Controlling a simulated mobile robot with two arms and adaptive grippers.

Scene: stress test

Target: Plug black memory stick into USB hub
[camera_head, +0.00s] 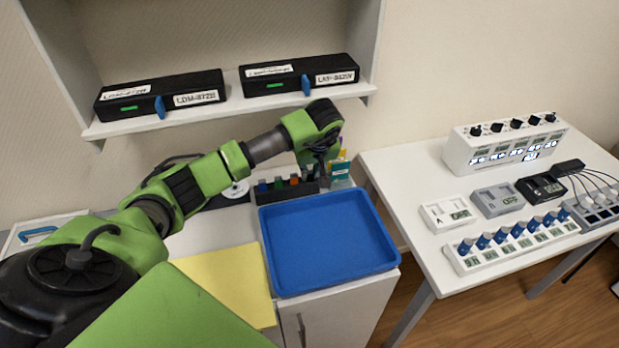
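A dark rack (287,191) holds several small upright sticks in different colours behind the blue tray. They are too small for me to single out the black memory stick with certainty. My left arm reaches in from the left, and my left gripper (321,165) points down at the rack's right end, beside some coloured items. Its fingers are mostly hidden by the wrist, so I cannot tell whether it holds anything. A small black device (567,167) lies at the back of the right table near several cables; I cannot tell if it is the USB hub. My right gripper is not in view.
An empty blue tray (327,243) sits in front of the rack, with a yellow sheet (233,287) to its left. A shelf (218,109) with two black boxes is above. The white right table (402,176) carries several display devices, with a floor gap between.

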